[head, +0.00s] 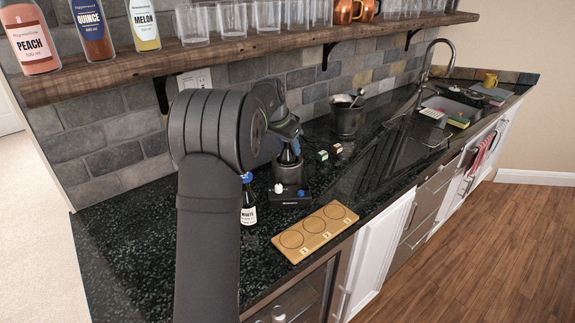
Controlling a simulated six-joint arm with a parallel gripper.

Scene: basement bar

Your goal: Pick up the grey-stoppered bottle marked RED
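I cannot make out a grey-stoppered bottle marked RED; my arm covers part of the counter. A small dark bottle with a blue stopper and a white label (249,214) stands beside my arm, partly hidden by it. The label seems to read WHITE. My gripper (289,165) is at the arm's far end, low over the counter behind a small black box. Its fingers are too dark and small to tell whether they are open or shut, or hold anything.
The black box (290,199) has a white knob. A wooden board (318,228) with three numbered circles lies near the counter's front edge. A dark bucket (346,121) and two small boxes (321,156) stand behind. The shelf (230,50) above holds large syrup bottles and glasses.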

